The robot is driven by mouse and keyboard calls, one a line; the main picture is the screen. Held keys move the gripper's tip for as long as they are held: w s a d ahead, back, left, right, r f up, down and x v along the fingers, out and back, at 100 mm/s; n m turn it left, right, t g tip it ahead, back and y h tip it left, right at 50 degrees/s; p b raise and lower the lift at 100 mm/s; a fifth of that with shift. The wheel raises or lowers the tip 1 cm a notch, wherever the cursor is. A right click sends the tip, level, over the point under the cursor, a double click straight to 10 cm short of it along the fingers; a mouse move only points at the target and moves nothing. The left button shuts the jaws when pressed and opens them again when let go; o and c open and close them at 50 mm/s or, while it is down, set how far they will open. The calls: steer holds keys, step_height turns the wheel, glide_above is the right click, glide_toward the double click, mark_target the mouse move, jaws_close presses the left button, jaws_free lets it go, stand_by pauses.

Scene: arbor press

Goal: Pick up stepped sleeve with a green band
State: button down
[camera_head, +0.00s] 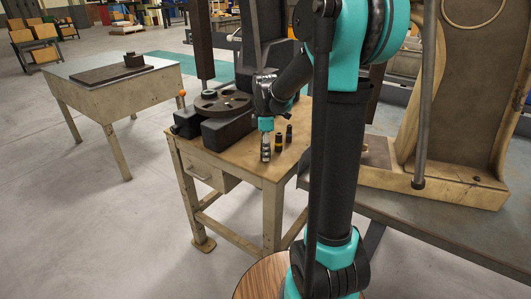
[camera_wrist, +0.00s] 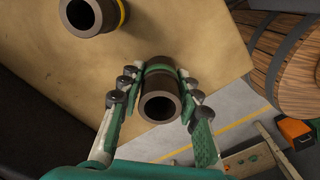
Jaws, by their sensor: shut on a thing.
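The stepped sleeve with a green band (camera_wrist: 160,83) is a dark brown hollow cylinder, seen from above in the wrist view with its open bore facing the camera. It is between the two fingers of my gripper (camera_wrist: 156,98), which is shut on it, with a finger along each side. In the head view my gripper (camera_head: 265,149) is at the front edge of the wooden-topped bench (camera_head: 235,139). The fingers mostly hide the sleeve there, and I cannot tell whether it touches the bench top.
A sleeve with a yellow band (camera_wrist: 92,14) stands close by on the bench; it also shows in the head view (camera_head: 279,143). Another dark sleeve (camera_head: 289,133) stands right of it. The black press base (camera_head: 226,128) with a round plate (camera_head: 222,103) is behind left.

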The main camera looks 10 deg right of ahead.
step_height(320, 180, up, 19)
steer(key=shift+r, duration=0.2)
steer(key=shift+a, duration=0.1)
stand_by(1.0)
